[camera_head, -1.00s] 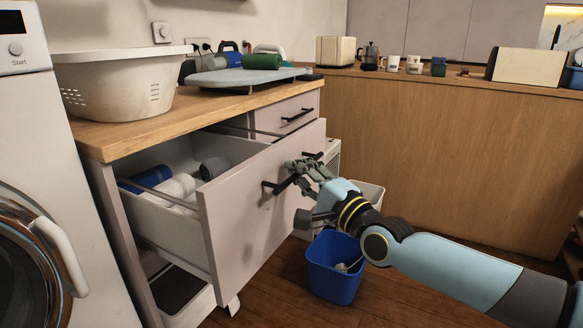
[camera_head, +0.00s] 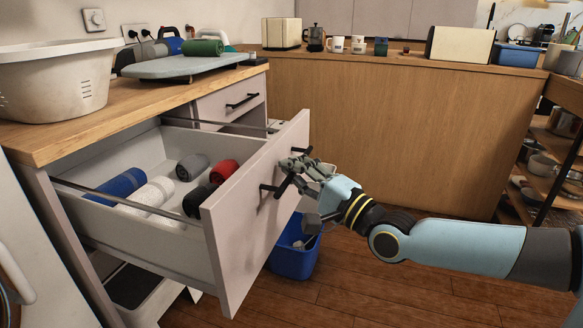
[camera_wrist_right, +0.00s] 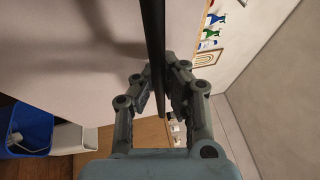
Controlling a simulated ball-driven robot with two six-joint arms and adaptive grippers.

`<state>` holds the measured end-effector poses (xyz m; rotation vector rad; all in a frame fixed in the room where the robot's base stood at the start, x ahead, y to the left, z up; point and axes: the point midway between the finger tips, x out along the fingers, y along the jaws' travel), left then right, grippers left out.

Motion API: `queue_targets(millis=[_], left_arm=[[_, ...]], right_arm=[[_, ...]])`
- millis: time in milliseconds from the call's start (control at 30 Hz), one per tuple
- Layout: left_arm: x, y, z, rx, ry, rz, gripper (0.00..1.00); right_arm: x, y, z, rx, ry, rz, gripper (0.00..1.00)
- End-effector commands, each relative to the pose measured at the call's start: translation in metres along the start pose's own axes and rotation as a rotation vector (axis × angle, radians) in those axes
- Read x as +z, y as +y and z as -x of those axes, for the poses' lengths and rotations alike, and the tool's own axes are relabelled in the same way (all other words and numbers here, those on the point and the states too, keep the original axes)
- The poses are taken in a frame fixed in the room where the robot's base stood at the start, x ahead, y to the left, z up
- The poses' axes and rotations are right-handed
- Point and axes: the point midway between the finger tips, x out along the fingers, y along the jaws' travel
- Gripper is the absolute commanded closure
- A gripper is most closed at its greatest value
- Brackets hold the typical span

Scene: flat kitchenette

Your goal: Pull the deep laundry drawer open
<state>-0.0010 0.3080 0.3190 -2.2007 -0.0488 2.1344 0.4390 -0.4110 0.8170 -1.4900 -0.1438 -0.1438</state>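The deep laundry drawer (camera_head: 255,215) stands well out of the wooden-topped cabinet, its front panel facing right. My right gripper (camera_head: 292,170) is at the black bar handle (camera_head: 268,188). In the right wrist view the fingers (camera_wrist_right: 159,80) close around the handle bar (camera_wrist_right: 154,30); the gripper hides the handle's middle in the head view. My left gripper is not in view.
A shallower drawer (camera_head: 228,101) above is shut. A blue bin (camera_head: 292,258) stands on the floor under my right gripper. A white laundry basket (camera_head: 52,84) and an ironing board (camera_head: 182,65) rest on the counter. The wooden floor at the front right is clear.

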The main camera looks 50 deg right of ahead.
Motion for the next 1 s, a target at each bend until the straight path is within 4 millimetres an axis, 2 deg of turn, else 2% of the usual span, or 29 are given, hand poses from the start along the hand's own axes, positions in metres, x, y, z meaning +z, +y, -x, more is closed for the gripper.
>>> queue_targets(millis=[133,200,367,633,733,867,1000], left_arm=[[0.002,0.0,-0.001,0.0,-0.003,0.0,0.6],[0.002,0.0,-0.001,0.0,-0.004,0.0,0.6],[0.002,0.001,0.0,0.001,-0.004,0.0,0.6],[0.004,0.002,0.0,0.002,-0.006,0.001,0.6],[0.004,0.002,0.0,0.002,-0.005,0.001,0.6],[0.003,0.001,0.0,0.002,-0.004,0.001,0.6],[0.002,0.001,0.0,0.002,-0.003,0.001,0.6]], right_arm=[[-0.001,0.005,0.003,0.015,0.002,-0.003,1.0],[-0.001,0.005,0.003,0.015,0.003,-0.003,0.87],[0.0,0.004,0.002,0.01,0.002,-0.001,0.66],[0.0,0.002,0.002,0.005,0.001,0.0,0.66],[0.0,0.002,0.008,0.005,0.0,0.0,0.66],[0.0,0.003,0.031,0.01,0.0,0.001,0.66],[0.0,0.003,0.064,0.012,0.0,0.0,0.66]])
